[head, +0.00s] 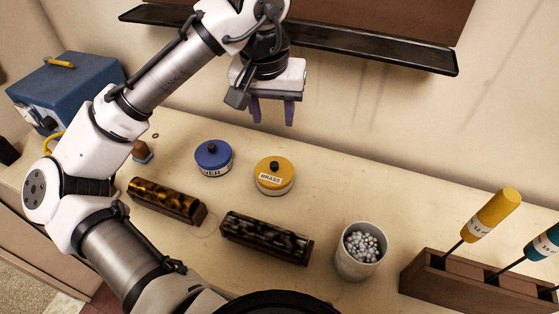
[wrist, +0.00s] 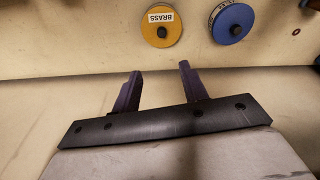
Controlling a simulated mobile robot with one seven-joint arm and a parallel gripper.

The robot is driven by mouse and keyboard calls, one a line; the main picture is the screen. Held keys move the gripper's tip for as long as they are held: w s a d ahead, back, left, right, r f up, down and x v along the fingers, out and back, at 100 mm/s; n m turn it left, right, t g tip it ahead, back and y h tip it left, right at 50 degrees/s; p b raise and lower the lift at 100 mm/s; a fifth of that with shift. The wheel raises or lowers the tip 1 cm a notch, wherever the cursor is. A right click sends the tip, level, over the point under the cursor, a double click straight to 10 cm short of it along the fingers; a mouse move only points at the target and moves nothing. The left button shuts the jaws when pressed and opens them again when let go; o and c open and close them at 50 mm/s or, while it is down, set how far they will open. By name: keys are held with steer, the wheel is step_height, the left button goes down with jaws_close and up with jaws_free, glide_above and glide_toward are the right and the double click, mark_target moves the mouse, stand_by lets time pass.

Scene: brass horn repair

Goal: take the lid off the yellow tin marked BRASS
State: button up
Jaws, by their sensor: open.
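The wrist view shows the lid (wrist: 172,14) from above, with the BRASS label upside down. My gripper (head: 272,122) hangs in the air behind and above the tin, near the wall. Its two purple fingers (wrist: 158,80) are apart with nothing between them, and it does not touch the tin.
A blue-lidded tin (head: 213,158) stands just left of the yellow tin. Two dark patterned blocks (head: 168,200) (head: 265,238) lie in front. A white cup of beads (head: 360,250) and a wooden tool rack (head: 470,285) stand to the right. A black shelf (head: 370,53) juts from the wall.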

steer(key=f, duration=0.1)
glide_above(274, 164)
steer(key=shift+y, duration=0.3)
steer(key=f, duration=0.7)
steer(key=shift+s+a+f, duration=0.35)
steer(key=shift+s, duration=0.05)
steer(key=shift+w+d+f+p, duration=0.1)
steer(key=shift+f+p, duration=0.2)
steer(key=shift+f, duration=0.65)
steer(key=shift+w+d+f+p, duration=0.15)
steer(key=shift+f+p, duration=0.15)
steer(key=shift+f, duration=0.6)
steer(key=shift+w+d+f+p, duration=0.1)
steer(key=shift+f+p, duration=0.2)
steer(key=shift+f, duration=0.65)
jaws_close()
steer(key=shift+r, duration=0.1)
